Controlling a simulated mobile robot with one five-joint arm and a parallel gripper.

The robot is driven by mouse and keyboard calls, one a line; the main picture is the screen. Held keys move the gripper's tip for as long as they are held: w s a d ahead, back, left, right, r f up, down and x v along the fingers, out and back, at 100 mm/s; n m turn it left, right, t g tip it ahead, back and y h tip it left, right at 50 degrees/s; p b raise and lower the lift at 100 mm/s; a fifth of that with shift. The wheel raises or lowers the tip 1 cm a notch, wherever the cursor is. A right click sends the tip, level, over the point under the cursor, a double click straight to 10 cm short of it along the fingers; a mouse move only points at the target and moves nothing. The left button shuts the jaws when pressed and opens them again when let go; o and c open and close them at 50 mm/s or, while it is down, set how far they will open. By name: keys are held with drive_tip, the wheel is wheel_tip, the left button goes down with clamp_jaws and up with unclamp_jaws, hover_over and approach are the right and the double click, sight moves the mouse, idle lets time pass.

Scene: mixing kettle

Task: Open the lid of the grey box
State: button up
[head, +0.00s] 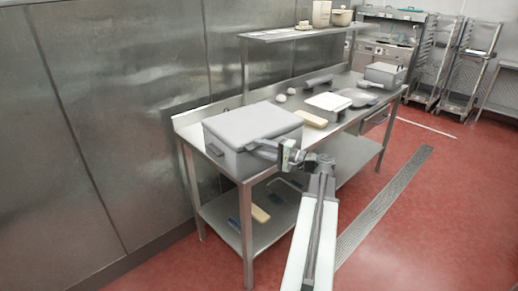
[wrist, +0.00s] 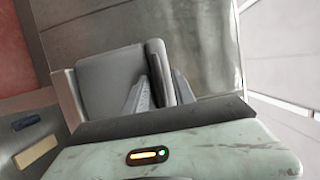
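The grey box (head: 252,130) stands on the near left end of the steel table, with its flat lid (head: 254,122) lying shut on top. My gripper (head: 252,146) is at the box's front right side, near the lid's edge. In the wrist view, which is turned sideways, the box body (wrist: 105,80) is on the left and the lid (wrist: 156,62) beside it. The fingers of my gripper (wrist: 162,74) stand apart, with part of the lid showing between them. Whether they touch the lid cannot be told.
The steel table (head: 312,132) also holds a wooden block (head: 311,119), a white-topped container (head: 327,103) and a smaller grey box (head: 384,76). A raised shelf (head: 300,34) runs along the back.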

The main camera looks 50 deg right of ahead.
drive_tip(key=shift+w, duration=0.15)
clamp_jaws()
drive_tip(key=shift+a, duration=0.15)
idle(1.2)
